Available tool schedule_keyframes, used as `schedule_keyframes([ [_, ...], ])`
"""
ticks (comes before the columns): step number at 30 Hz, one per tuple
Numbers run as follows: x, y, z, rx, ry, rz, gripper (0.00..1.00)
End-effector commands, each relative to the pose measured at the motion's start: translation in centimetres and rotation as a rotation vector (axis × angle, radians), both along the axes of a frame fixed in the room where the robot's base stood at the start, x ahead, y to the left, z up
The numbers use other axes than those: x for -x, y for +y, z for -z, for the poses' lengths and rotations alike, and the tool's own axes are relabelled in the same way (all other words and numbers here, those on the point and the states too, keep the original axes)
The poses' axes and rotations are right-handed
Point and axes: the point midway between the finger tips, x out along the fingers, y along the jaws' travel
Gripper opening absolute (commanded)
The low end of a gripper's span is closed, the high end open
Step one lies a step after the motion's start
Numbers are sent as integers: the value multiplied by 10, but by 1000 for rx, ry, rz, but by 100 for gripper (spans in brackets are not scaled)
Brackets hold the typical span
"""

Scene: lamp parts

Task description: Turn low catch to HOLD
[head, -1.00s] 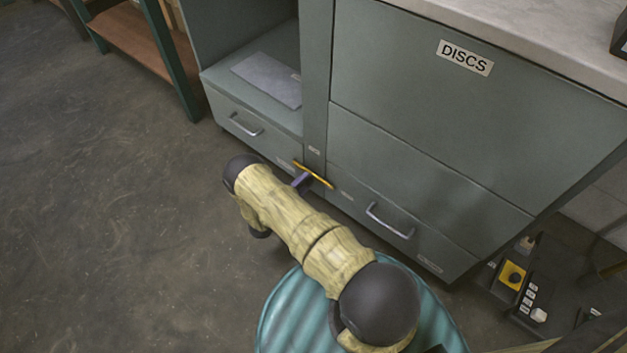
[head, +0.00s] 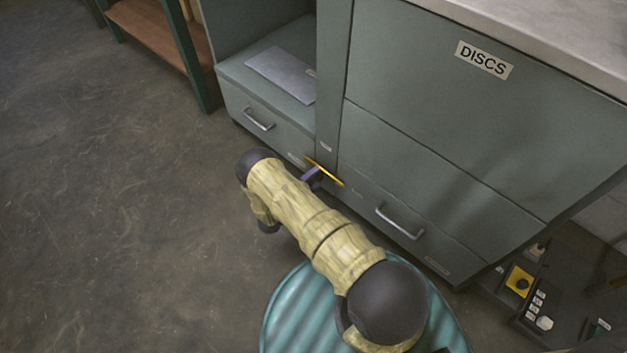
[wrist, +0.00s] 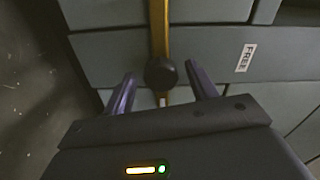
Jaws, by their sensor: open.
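The low catch is a yellow bar (head: 324,172) at the foot of the cabinet's post, between two drawers. In the head view it slants down to the right, roughly along the drawer line. In the wrist view the yellow bar (wrist: 159,30) runs upright, with a dark round hub (wrist: 160,73) at its lower part. My gripper (wrist: 162,84) is open, one purple finger on each side of the hub. I cannot tell whether either finger touches it. A white label reading FREE (wrist: 246,57) lies right of the bar. My gripper (head: 312,176) is partly hidden by my arm in the head view.
Drawer handles stick out left (head: 258,119) and right (head: 399,221) of the catch. The drawer front marked DISCS (head: 484,60) is above right. A teal ribbed round top (head: 290,310) lies under my arm. A low dark unit with a yellow panel (head: 519,281) stands right. Floor is clear at left.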

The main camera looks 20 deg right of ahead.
Motion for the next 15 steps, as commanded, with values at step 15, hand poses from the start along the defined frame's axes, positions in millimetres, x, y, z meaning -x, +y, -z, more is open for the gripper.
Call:
schedule_keyframes([
  [15,32,58,-3,0,0,-3,57],
])
